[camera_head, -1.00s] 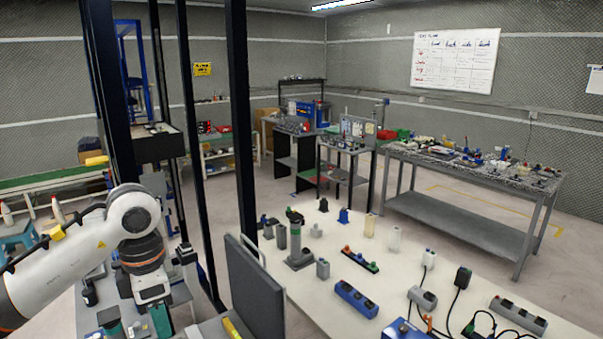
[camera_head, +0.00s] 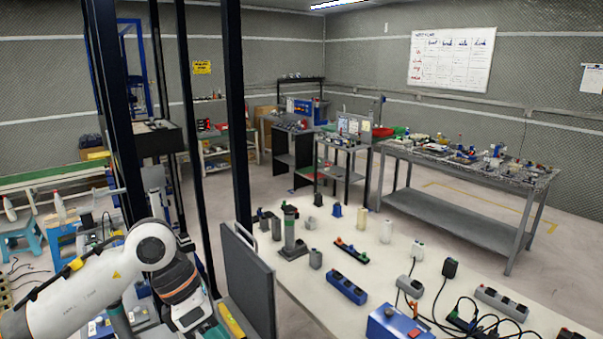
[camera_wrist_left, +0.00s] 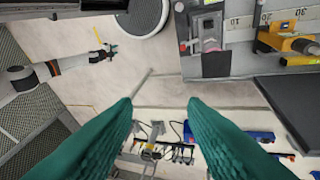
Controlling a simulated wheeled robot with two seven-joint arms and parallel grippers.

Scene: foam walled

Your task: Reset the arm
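My left arm (camera_head: 92,290) comes in from the lower left in the head view, white with an orange ring at the wrist. Its wrist is bent down, left of a dark upright panel (camera_head: 248,285). In the left wrist view two teal fingers of my left gripper (camera_wrist_left: 160,102) are spread wide with nothing between them. They are over floor and bench edge, touching nothing that I can see. An arm with a small dark gripper (camera_wrist_left: 106,52), probably my right one, shows at the upper left there; its fingers are too small to read.
A pale table (camera_head: 300,290) holds a blue power strip (camera_head: 347,286), a blue box (camera_head: 400,325), bottles and cables right of the panel. Dark posts (camera_head: 239,130) stand close behind the arm. A yellow tool (camera_wrist_left: 290,40) lies on the bench. Open floor lies beyond.

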